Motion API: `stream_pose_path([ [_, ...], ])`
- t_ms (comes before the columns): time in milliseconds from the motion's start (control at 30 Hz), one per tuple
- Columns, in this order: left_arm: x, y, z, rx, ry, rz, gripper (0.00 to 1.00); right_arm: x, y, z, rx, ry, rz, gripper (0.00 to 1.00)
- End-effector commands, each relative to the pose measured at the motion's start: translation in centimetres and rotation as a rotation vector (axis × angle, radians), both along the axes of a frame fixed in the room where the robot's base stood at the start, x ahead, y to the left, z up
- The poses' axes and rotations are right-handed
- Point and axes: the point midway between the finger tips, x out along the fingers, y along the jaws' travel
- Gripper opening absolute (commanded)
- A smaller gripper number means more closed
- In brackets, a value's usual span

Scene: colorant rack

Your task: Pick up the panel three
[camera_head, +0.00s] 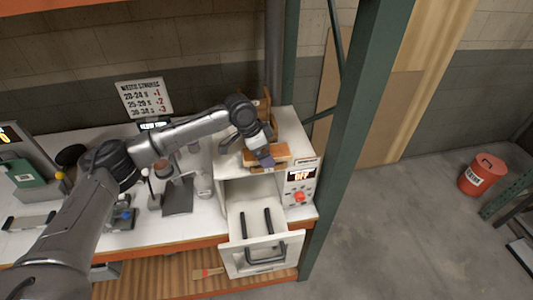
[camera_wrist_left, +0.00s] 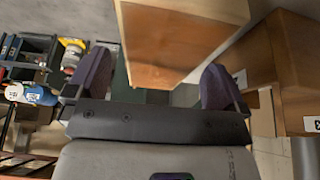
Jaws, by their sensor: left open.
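Wooden panels sit on top of the white box-shaped machine (camera_head: 235,158). In the left wrist view, one light wooden panel (camera_wrist_left: 175,45) stands between and just beyond my fingers; I see no number on it. A second wooden piece (camera_wrist_left: 277,75) at the right carries a white label that seems to read 3. In the head view, an orange-brown panel (camera_head: 292,152) lies beside my left gripper (camera_head: 263,158), partly hidden by it. My left gripper (camera_wrist_left: 157,85) is open, its purple fingertips on either side of the near panel. Contact cannot be told. My right gripper is not in view.
The machine's front drawer (camera_head: 262,252) is pulled out, with black bars inside. A red knob (camera_head: 299,197) and display are on its front. A green rack post (camera_head: 350,130) stands close at the right. Bench items and a sign (camera_head: 143,98) are at the left.

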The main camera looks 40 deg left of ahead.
Motion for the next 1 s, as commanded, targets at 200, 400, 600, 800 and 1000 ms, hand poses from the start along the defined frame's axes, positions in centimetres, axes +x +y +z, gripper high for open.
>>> stream_pose_path([
  [200, 0.13, -0.14, -0.43, 0.000, 0.000, -0.001, 0.99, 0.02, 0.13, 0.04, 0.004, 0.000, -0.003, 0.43],
  [400, 0.12, -0.14, -0.41, 0.000, 0.000, -0.001, 0.90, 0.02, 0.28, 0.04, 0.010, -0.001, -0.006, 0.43],
  [600, 0.12, -0.13, -0.39, 0.000, 0.000, -0.001, 0.71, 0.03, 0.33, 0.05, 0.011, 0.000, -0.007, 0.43],
  [800, 0.11, -0.13, -0.38, 0.000, 0.000, 0.000, 0.52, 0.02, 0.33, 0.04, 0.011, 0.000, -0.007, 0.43],
  [1000, 0.12, -0.13, -0.35, 0.000, -0.001, -0.001, 0.43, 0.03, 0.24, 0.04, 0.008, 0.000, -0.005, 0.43],
])
